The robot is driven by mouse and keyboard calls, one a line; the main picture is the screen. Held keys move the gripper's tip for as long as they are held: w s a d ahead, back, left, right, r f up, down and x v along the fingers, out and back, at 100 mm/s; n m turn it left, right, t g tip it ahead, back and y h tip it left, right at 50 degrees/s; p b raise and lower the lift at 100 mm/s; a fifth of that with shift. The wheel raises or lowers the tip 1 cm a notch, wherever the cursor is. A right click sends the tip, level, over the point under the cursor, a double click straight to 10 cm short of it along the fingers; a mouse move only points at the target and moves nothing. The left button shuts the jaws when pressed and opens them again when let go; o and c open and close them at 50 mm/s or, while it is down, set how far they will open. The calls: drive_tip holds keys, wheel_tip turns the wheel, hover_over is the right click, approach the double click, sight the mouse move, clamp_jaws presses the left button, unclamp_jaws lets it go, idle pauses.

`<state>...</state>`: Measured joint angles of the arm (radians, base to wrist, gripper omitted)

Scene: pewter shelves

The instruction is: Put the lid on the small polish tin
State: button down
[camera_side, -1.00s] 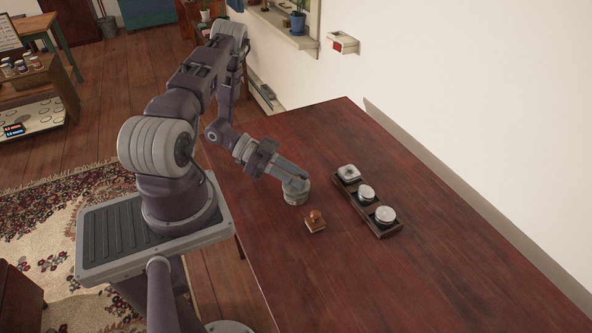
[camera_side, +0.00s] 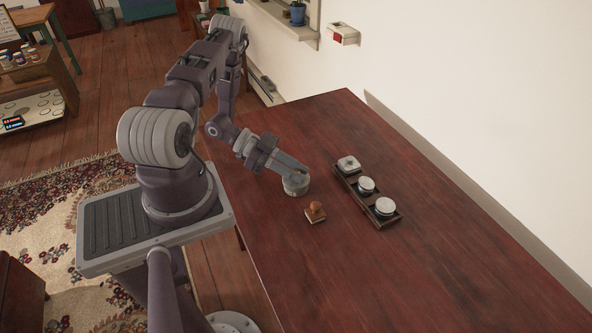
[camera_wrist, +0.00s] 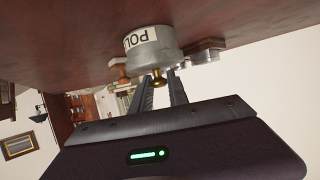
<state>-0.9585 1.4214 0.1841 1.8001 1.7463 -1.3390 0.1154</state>
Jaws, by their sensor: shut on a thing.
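The small polish tin (camera_side: 297,188) is a grey metal cylinder standing on the dark red table. In the wrist view the tin (camera_wrist: 152,46) appears upside down, with a pale label on its side reading "POL". A grey lid (camera_wrist: 150,70) with a brass knob (camera_wrist: 157,82) is at the tin's mouth; I cannot tell whether it is fully seated. My gripper (camera_side: 299,174) is directly over the tin, and its fingers (camera_wrist: 163,78) are shut on the lid by its knob. The fingers hide part of the lid in the side view.
A dark tray (camera_side: 352,188) with three round tins or lids lies to the right. A small wooden piece with a knob (camera_side: 315,212) sits just in front of the tin. The table's near right (camera_side: 430,280) is clear. A white wall (camera_side: 480,110) runs behind the table.

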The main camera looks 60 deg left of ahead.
drive_tip(key=shift+f, duration=0.5)
idle(0.3)
drive_tip(key=c, duration=1.2)
unclamp_jaws()
drive_tip(key=v, duration=0.7)
drive_tip(key=shift+s+a, duration=0.1)
